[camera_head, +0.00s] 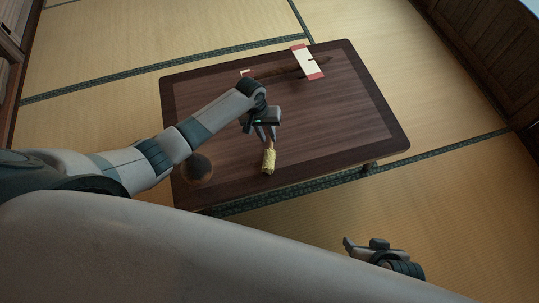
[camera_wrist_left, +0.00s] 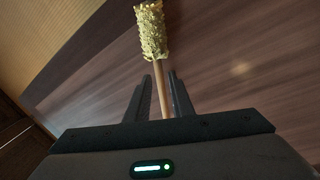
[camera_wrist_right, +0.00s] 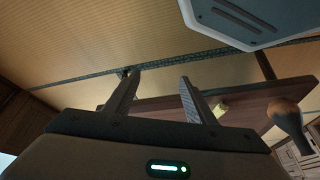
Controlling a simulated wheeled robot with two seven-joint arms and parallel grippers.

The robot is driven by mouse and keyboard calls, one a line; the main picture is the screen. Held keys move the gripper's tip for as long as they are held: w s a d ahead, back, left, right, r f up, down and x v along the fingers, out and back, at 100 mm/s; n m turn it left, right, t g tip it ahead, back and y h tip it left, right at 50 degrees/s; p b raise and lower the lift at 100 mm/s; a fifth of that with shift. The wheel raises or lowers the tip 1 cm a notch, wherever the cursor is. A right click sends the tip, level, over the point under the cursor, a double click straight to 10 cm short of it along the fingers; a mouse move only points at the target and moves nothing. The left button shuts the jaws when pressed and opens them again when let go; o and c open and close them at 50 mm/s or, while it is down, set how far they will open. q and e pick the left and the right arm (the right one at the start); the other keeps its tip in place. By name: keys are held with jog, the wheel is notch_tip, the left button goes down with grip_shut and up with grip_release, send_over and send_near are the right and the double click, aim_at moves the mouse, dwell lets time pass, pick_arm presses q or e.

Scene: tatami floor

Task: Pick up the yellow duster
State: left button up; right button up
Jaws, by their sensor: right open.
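The yellow duster (camera_head: 268,160) lies on the dark wooden table (camera_head: 330,130), its fluffy yellow head toward the near edge. It also shows in the left wrist view (camera_wrist_left: 152,32), with its thin brown handle running back between the fingers. My left gripper (camera_head: 265,133) is low over the table at the handle. In the left wrist view its fingers (camera_wrist_left: 160,82) stand on both sides of the handle, with a gap visible, so it looks open. My right gripper (camera_head: 349,246) is open and empty, off the table's near side; its spread fingers show in the right wrist view (camera_wrist_right: 160,82).
A round brown vase-like object (camera_head: 197,168) stands at the table's near left corner, close to my left arm. A white scroll with red ends (camera_head: 308,62) and a long dark brown item (camera_head: 272,72) lie at the back. The table's right half is clear.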

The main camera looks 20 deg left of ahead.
aim_at(270, 143)
pick_arm(q)
jog(key=f, duration=0.2)
jog(key=d+f+b, duration=0.1)
jog(key=f, duration=0.1)
jog(key=shift+w, duration=0.2)
pick_arm(e)
jog(key=shift+w+a+r+t+y, duration=0.15)
jog(key=shift+w+a+t, duration=0.15)
jog(key=shift+a, duration=0.2)
jog(key=shift+w+a+r+t+y, duration=0.1)
jog(key=shift+w+a+t+y, duration=0.1)
jog(key=shift+w+a, duration=0.2)
jog(key=shift+s+f, duration=0.1)
pick_arm(q)
jog(key=shift+a, duration=0.1)
grip_shut()
pick_arm(e)
jog(key=shift+d, duration=0.1)
